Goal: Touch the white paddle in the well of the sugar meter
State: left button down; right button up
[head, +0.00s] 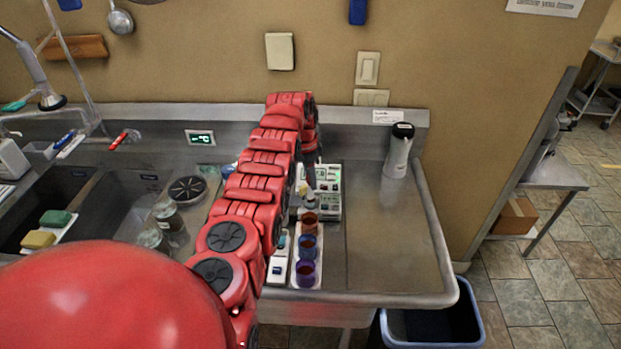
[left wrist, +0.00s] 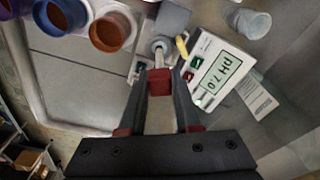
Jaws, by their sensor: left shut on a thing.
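My left gripper (left wrist: 160,85) is shut, with its red fingertips close together. It holds a slim pale thing, apparently the white paddle (left wrist: 159,58), mostly hidden by the fingers. The paddle's far end points at a pale round spot on a small grey-white device, apparently the sugar meter (left wrist: 141,68). I cannot tell whether they touch. In the head view the left gripper (head: 309,165) reaches down over the meters beyond the cups. A white meter reading pH 7.0 (left wrist: 222,72) stands beside the small device. My right gripper is not in view.
Orange (head: 309,221), blue (head: 307,246) and purple (head: 305,273) cups stand in a row in front of the meters. The steel drainboard (head: 385,245) at right is clear. Sink basins lie left.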

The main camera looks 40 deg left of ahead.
pick_arm(q)
jog(key=shift+f+b, duration=0.4)
jog(key=shift+f, duration=0.15)
jog(key=shift+r, duration=0.2)
dwell(0.7)
notch_tip(320, 180, up, 2)
jog(key=shift+r+b, duration=0.3)
jog(key=shift+r, duration=1.6)
